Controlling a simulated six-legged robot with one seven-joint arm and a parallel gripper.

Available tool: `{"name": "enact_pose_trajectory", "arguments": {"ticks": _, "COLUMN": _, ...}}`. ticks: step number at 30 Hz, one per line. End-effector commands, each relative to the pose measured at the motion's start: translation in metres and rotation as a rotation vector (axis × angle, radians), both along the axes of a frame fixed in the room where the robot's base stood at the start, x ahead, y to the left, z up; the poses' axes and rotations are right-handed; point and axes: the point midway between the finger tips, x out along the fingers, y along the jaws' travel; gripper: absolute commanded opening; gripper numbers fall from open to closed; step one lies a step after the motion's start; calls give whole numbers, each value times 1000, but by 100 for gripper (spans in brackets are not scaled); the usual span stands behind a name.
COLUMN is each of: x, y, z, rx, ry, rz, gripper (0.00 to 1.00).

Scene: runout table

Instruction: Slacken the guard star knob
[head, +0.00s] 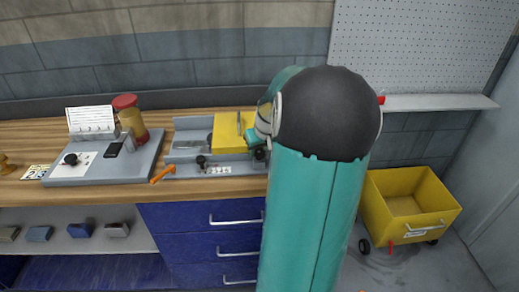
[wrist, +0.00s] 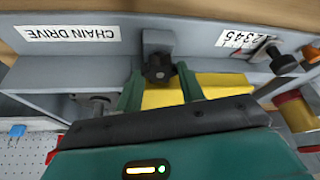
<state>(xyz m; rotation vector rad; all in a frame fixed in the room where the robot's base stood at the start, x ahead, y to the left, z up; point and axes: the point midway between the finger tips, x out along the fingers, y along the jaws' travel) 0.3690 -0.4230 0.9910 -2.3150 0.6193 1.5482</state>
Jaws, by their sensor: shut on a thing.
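The guard star knob (wrist: 158,69) is a small dark knob on a grey bracket, between my fingertips in the wrist view. My gripper (wrist: 160,76) is shut on it, with one teal finger on each side. The yellow guard (wrist: 222,82) lies just behind the fingers. In the head view the guard (head: 233,133) sits on the grey chain drive machine (head: 187,138) on the bench. My gripper (head: 252,138) is at the guard's right side there, and my arm hides much of that area. A dark knob part (head: 260,154) shows just below the fingertips.
A second black knob (head: 202,160) stands by a number label, near an orange handle (head: 163,174). Left are a grey panel (head: 100,166) with card and phone-like item, and a red-topped jar (head: 130,115). A yellow cart (head: 408,205) stands on the floor right.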

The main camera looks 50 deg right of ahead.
Motion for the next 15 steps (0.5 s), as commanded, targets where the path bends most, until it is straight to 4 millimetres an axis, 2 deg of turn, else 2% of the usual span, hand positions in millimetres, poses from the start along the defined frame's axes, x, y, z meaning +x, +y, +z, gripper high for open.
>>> {"name": "enact_pose_trajectory", "arguments": {"ticks": 10, "x": 0, "y": 0, "z": 0, "rx": 0, "ry": -1, "rz": 13, "gripper": 16}}
{"name": "enact_pose_trajectory", "arguments": {"ticks": 11, "x": 0, "y": 0, "z": 0, "rx": 0, "ry": -1, "rz": 13, "gripper": 41}}
{"name": "enact_pose_trajectory", "arguments": {"ticks": 14, "x": 0, "y": 0, "z": 0, "rx": -1, "ry": 0, "rz": 13, "gripper": 60}}
{"name": "enact_pose_trajectory", "arguments": {"ticks": 15, "x": 0, "y": 0, "z": 0, "rx": -1, "ry": 0, "rz": 13, "gripper": 60}}
